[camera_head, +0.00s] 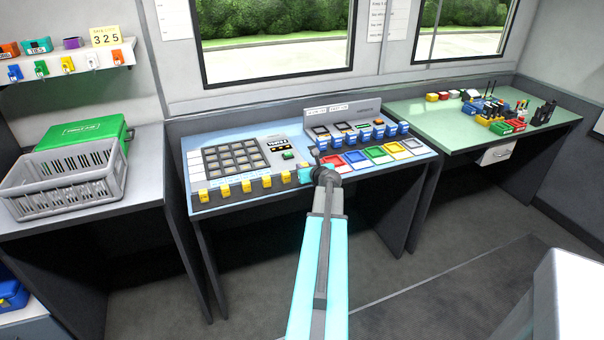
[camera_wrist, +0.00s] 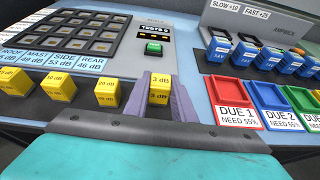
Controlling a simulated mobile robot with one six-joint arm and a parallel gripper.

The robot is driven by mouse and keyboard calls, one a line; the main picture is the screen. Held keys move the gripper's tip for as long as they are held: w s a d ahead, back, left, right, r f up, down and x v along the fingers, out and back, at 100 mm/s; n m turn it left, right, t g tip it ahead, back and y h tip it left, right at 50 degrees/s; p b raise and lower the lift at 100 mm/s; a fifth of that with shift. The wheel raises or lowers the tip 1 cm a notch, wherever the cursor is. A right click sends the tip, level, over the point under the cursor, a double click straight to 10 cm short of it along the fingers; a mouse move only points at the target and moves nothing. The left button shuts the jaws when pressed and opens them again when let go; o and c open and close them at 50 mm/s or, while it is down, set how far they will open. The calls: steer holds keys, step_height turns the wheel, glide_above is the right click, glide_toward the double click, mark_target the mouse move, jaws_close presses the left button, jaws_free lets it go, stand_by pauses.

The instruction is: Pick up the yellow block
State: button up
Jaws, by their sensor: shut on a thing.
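A yellow block (camera_wrist: 159,86) marked "3 dB" sits between the two purple-grey fingers of my gripper (camera_wrist: 159,100) in the wrist view. The fingers are shut on it from left and right. It is upright at the front edge of the blue console; I cannot tell whether it is clear of the surface. More yellow blocks with dB labels stand in a row to its left, one of them marked "20 dB" (camera_wrist: 107,92). In the head view my gripper (camera_head: 308,173) is at the console's front edge, and my arm hides part of that area.
A panel of dark square slots (camera_wrist: 89,33) and a green button (camera_wrist: 153,48) lie behind the block. The red "DUE 1" tray (camera_wrist: 233,100) and other coloured trays are to the right. Blue blocks (camera_wrist: 267,58) stand behind those trays. A grey crate (camera_head: 64,205) is on the left table.

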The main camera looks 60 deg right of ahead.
steer(key=shift+r, duration=0.65)
steer(key=shift+s+a+r, duration=0.15)
steer(key=shift+a, duration=0.15)
steer(key=s+a+r+p, duration=0.1)
steer(key=s+a+p, duration=0.3)
steer(key=a, duration=0.5)
steer(key=p, duration=0.2)
steer(key=shift+s+r+p, duration=0.2)
steer(key=shift+s+p, duration=0.15)
steer(key=shift+s, duration=0.05)
steer(key=shift+s+a+p, duration=0.1)
steer(key=shift+a+p, duration=0.3)
steer(key=shift+p, duration=0.85)
steer(key=shift+s+a+r+p, duration=0.15)
steer(key=shift+a+p, duration=0.15)
steer(key=shift+p, duration=0.95)
